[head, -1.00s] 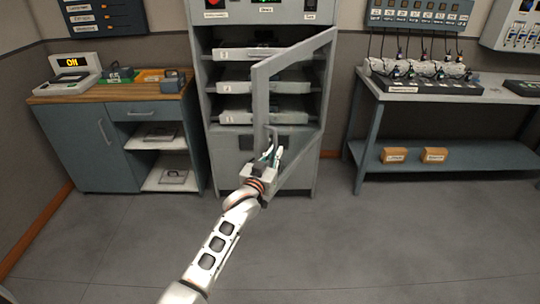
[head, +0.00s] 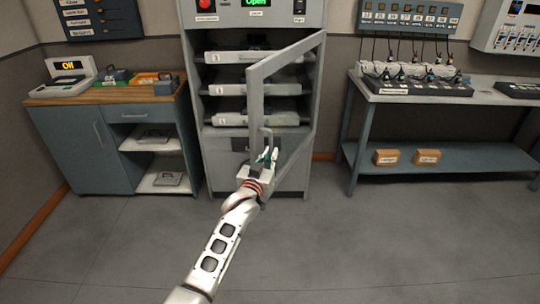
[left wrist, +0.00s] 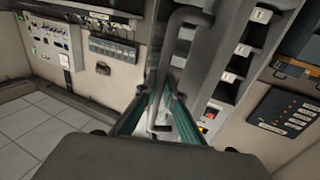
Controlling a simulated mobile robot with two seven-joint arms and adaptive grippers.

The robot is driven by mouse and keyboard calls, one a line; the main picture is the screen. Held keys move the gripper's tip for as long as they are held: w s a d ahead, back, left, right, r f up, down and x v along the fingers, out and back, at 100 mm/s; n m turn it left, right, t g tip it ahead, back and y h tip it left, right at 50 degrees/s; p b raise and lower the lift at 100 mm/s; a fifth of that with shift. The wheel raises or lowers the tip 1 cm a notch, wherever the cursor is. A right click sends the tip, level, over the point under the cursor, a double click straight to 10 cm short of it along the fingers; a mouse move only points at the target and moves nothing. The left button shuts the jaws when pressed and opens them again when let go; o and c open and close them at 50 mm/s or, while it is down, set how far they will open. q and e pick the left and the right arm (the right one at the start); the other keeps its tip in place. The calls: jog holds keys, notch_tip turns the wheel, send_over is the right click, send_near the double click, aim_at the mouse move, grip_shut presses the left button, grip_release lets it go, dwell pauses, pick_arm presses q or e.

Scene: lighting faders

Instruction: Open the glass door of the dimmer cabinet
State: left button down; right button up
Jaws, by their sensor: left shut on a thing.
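The dimmer cabinet (head: 210,150) stands at the back centre. Its glass door (head: 289,95), a grey frame with a clear pane, is swung out, hinged on the right. Several dimmer units show on the shelves behind it, partly through the pane. A green display (head: 257,3) above reads "Open". My left gripper (head: 266,158) is at the grey door handle (head: 264,138), low on the door's free edge. In the left wrist view the fingers (left wrist: 160,118) are closed around the handle bar (left wrist: 170,60). My right gripper is not seen.
A wooden-topped counter (head: 110,93) with bins stands left of the cabinet. A grey bench (head: 360,92) with cables and a lower shelf holding two boxes stands to the right. The floor (head: 330,250) in front is clear.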

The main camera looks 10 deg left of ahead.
pick_arm(q)
jog(key=c, duration=2.2)
grip_release()
jog(key=shift+o, duration=0.2)
jog(key=s+a, duration=0.1)
jog(key=s, duration=1.1)
jog(key=shift+a, duration=0.25)
jog(key=shift+c, duration=0.3)
